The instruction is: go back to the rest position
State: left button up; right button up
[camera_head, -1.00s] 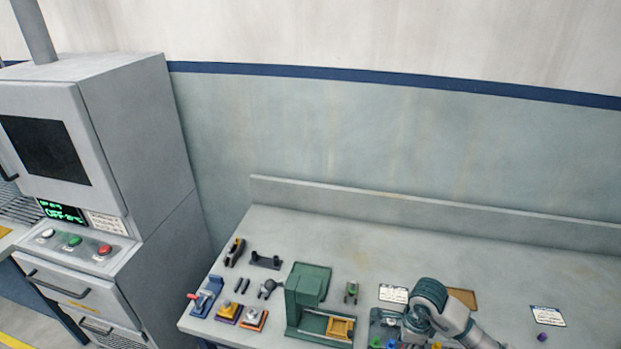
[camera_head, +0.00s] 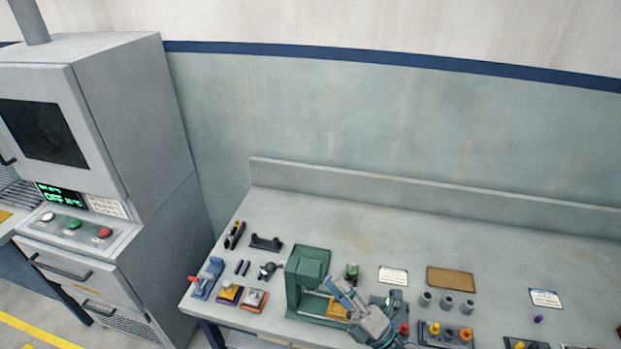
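My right gripper (camera_head: 343,290) shows at the bottom middle of the head view, a grey and teal wrist with its finger end toward the upper left. It overlaps the right side of the green press-like fixture (camera_head: 307,268) and hides part of its yellow block. Whether it touches the fixture, and whether its fingers are apart, I cannot tell. I see no object clearly held in it. My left gripper is not in view.
The grey workbench (camera_head: 420,228) holds small tools and blocks at left. Several grey cylinders (camera_head: 447,301), a brown mat (camera_head: 451,279) and a dark tray with coloured knobs (camera_head: 446,334) are at right. A grey cabinet (camera_head: 140,120) stands left. The bench's back strip is clear.

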jog(key=w+d+f+m+t+h, duration=0.4)
jog(key=d+f+m+h, duration=0.5)
jog(key=m+h, duration=0.65)
jog(key=s+d+f+m+g+h, duration=0.45)
jog(key=d+f+m, duration=0.3)
jog(key=f, duration=0.45)
jog(key=s+f+m+g+y, duration=0.1)
jog(key=s+f+m+g, duration=0.2)
jog(key=s+f+g, duration=0.5)
jog(key=s+f+m+g+y, duration=0.1)
jog(key=s+f+m+g, duration=0.15)
jog(key=s+f, duration=0.6)
jog(key=s+f+g, duration=0.1)
jog(key=s+f, duration=0.1)
jog(key=f, duration=1)
jog(key=s+f+g, duration=0.1)
jog(key=s+f, duration=0.1)
jog(key=f, duration=0.9)
jog(key=s+d+f+g+b, duration=0.1)
jog(key=s+d+f, duration=0.1)
jog(key=s+f, duration=1.6)
jog(key=shift+s+d+f+n, duration=0.25)
jog(key=shift+s+n, duration=0.1)
jog(key=shift+n, duration=0.1)
